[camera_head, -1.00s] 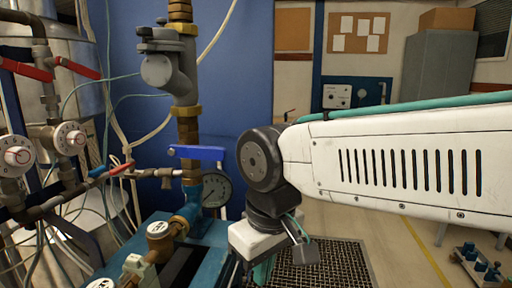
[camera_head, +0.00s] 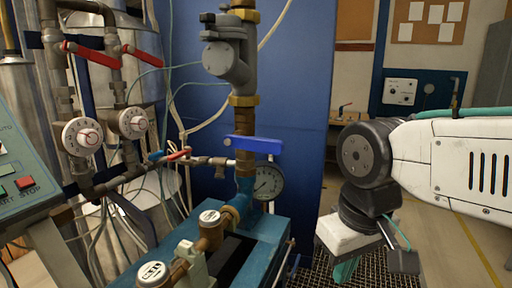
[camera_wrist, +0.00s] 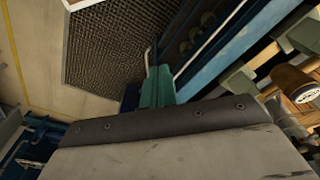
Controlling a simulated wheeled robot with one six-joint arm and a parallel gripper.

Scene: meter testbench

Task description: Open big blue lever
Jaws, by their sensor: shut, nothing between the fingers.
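The big blue lever (camera_head: 255,144) is a flat bar lying roughly level across the vertical brass pipe, just above the round pressure gauge (camera_head: 265,181). My gripper (camera_head: 345,270) hangs to the right of the lever and lower, apart from it, pointing down over the floor grating. In the wrist view its teal fingers (camera_wrist: 158,88) are together with nothing between them. The lever does not show clearly in the wrist view.
A blue bench (camera_head: 262,240) carries brass meters (camera_head: 210,232). Red-handled valves (camera_head: 88,54), dials (camera_head: 82,136) and loose hoses stand left. A control panel (camera_head: 22,175) with buttons is at the left edge. The floor grating (camera_wrist: 125,45) beside the bench is clear.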

